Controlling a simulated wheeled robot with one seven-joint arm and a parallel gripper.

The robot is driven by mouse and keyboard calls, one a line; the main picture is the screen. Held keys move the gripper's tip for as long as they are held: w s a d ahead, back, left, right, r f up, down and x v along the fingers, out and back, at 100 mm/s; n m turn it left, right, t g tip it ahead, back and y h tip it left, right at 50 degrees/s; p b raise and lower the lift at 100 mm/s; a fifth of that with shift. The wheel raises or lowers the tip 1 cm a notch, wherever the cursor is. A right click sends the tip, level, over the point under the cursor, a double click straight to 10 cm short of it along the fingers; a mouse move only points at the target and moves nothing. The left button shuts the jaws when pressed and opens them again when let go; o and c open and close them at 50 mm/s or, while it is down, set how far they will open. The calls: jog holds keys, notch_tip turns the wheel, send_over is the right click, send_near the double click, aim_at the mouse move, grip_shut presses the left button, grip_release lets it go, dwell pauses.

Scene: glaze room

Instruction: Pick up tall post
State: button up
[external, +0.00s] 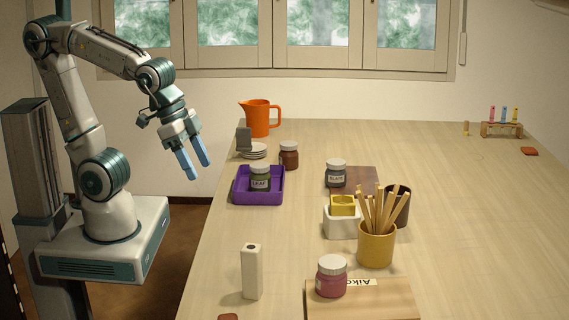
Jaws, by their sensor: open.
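The tall post (252,274) is a cream, square-sided upright block with a dark round spot on its top. It stands on the near left part of the table, close to the left edge. My gripper (198,171) hangs in the air left of the table's edge, with its two blue fingers apart and pointing down. It is empty. In the picture it is above and left of the post, well apart from it.
A yellow cup (376,248) holds several sticks. An orange jug (262,118) stands farther back. The table's right side is mostly clear.

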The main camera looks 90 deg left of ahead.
jog(key=a+r+n+p, duration=0.2)
jog(key=a+r+p, duration=0.3)
jog(key=a+r, duration=0.15)
jog(key=m+b, duration=0.2)
jog(key=b, duration=0.6)
send_near(244, 258)
jog(key=p+x, duration=0.2)
jog(key=x, duration=0.9)
jog(key=shift+f+p, duration=0.3)
jog(key=c, duration=1.2)
